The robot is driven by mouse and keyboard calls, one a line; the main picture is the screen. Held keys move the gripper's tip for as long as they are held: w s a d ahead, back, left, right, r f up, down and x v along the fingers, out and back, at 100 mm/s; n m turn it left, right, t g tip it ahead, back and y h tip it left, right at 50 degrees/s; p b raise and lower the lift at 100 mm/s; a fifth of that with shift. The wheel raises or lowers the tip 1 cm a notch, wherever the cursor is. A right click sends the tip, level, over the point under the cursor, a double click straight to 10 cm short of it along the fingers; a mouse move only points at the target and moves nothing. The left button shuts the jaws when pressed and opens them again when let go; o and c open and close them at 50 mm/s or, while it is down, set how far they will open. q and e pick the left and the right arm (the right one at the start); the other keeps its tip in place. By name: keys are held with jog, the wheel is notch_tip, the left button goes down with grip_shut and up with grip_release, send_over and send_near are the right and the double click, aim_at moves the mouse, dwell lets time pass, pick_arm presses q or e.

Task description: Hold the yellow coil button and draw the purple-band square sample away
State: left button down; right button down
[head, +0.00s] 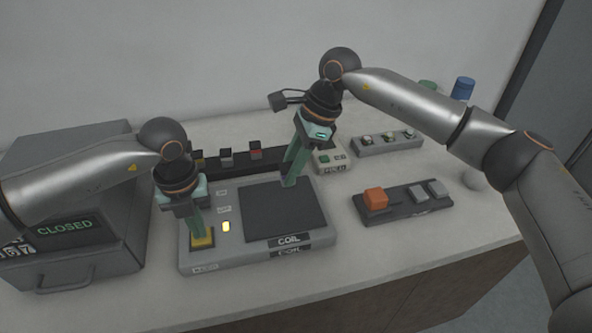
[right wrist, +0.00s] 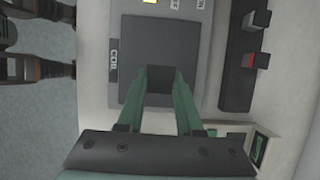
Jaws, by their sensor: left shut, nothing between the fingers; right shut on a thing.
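The coil unit (head: 185,262) is a grey box with a dark square pad (head: 265,222) marked COIL. The yellow coil button (head: 203,243) is at its left front corner. My left gripper (head: 200,236) is shut and empty, pointing down with its tips on the button. My right gripper (head: 289,184) points down at the pad's back edge. In the right wrist view its fingers are shut on a small dark square piece (right wrist: 160,79), taken as the square sample. No purple band shows, and the head view hides the piece behind the fingers.
A yellow lamp (head: 226,226) glows beside the pad. A dark tray (head: 395,213) with an orange block and two grey blocks stands right. A black rack (head: 240,155) and a grey rack (head: 388,149) stand behind. A box with a CLOSED display (head: 68,227) is at left.

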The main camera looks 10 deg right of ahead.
jog(key=shift+f, duration=2.8)
jog(key=shift+a, duration=0.1)
jog(key=shift+a, duration=0.9)
jog(key=shift+d, duration=0.2)
jog(key=shift+d, duration=1.8)
jog(key=d+v, duration=0.1)
jog(key=v, duration=0.9)
jog(key=shift+d, duration=0.1)
